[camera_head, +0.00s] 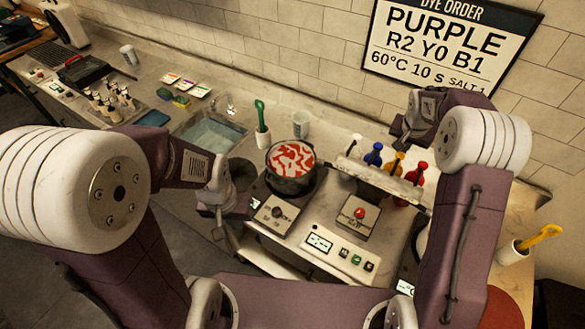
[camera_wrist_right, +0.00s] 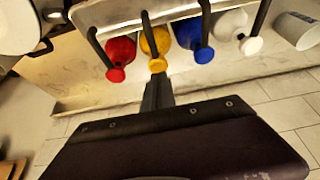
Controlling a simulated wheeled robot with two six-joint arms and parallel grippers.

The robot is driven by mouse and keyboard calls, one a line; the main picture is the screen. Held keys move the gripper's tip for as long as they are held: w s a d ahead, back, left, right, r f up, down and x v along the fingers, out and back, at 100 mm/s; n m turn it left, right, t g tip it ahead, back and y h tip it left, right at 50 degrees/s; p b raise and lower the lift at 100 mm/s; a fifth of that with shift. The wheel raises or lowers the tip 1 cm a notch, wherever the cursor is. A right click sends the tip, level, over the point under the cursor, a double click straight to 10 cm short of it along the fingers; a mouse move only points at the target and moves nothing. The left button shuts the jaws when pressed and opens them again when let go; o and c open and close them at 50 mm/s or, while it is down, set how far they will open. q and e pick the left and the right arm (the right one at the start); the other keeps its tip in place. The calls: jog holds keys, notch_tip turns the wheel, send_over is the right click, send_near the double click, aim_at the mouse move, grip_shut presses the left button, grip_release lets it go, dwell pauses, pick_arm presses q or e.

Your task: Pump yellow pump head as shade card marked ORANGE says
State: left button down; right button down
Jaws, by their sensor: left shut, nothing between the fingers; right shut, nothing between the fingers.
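The yellow pump head (camera_wrist_right: 157,66) tops a yellow bottle in the right wrist view, between the red (camera_wrist_right: 116,74) and blue (camera_wrist_right: 204,54) pump heads. The yellow bottle (camera_head: 396,164) also stands in the row in the head view. My right gripper (camera_wrist_right: 157,90) is shut and empty, its tip right by the yellow head; contact cannot be told. My left gripper (camera_head: 220,228) is shut and empty, left of the pot. Small white cards with coloured marks (camera_head: 185,84) lie at the back left; their writing is too small to read.
A wall board (camera_head: 450,42) reads PURPLE R2 Y0 B1, 60°C 10 s, salt 1. A pot (camera_head: 290,182) with red and white contents stands centrally. A white-headed bottle (camera_wrist_right: 230,30) stands beyond the blue one. A button box (camera_head: 350,215) sits before the bottles.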

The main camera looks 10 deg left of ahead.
jog(key=shift+r, duration=0.1)
notch_tip(320, 180, up, 6)
jog(key=p, duration=0.4)
jog(key=shift+p, duration=0.4)
jog(key=shift+w, duration=0.1)
